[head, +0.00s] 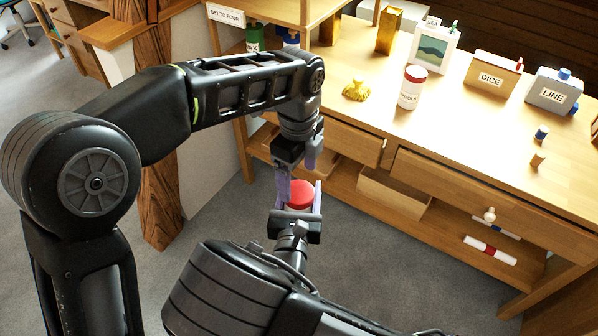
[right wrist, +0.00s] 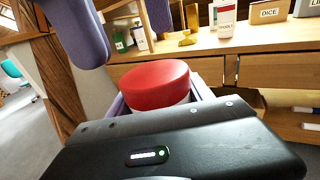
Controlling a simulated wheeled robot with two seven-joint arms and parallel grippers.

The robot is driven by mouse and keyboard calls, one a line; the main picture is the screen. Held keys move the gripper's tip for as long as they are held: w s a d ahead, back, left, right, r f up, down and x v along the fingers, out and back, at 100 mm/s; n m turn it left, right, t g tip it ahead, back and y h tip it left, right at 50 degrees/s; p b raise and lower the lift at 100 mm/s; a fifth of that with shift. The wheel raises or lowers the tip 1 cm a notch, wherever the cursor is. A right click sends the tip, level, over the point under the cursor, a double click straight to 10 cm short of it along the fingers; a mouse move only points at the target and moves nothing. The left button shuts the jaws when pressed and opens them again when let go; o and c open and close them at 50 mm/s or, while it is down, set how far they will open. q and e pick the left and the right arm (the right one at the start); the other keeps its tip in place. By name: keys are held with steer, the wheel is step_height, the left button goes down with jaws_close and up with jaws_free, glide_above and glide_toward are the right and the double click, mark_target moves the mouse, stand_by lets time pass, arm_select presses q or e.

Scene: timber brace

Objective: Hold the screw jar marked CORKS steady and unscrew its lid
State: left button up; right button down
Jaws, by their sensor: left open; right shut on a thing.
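The held screw jar shows mainly as its round red lid (head: 299,193), with a bit of white body under it in the right wrist view (right wrist: 178,103). Its label is hidden, so I cannot read CORKS on it. My right gripper (head: 298,204) is shut on the jar body, below the lid, and holds it in the air in front of the desk. My left gripper (head: 297,176) points down from above, open, its purple fingers spread near the lid. In the right wrist view those fingers (right wrist: 118,28) hang above and behind the lid; I cannot tell whether they touch it.
A wooden post (head: 158,170) stands left. The space around the held jar is open.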

mark_target(299, 191)
arm_select(q)
steer(key=shift+w+a+f, duration=0.15)
steer(key=shift+w+a, duration=0.05)
steer(key=shift+a, duration=0.15)
steer(key=shift+w, duration=0.15)
steer(key=shift+d+r+m, duration=0.15)
steer(key=shift+r+m, duration=0.2)
steer(key=shift+m, duration=0.25)
steer(key=r+m, duration=0.1)
steer(key=m, duration=0.1)
steer(key=r+m, duration=0.1)
steer(key=m, duration=0.1)
steer(key=d+r+m, duration=0.1)
steer(key=m, duration=0.1)
steer(key=shift+s, duration=0.3)
steer(key=shift+a+m, duration=0.15)
steer(key=shift+m, duration=0.85)
steer(key=shift+f, duration=3.95)
steer(key=shift+c, duration=0.2)
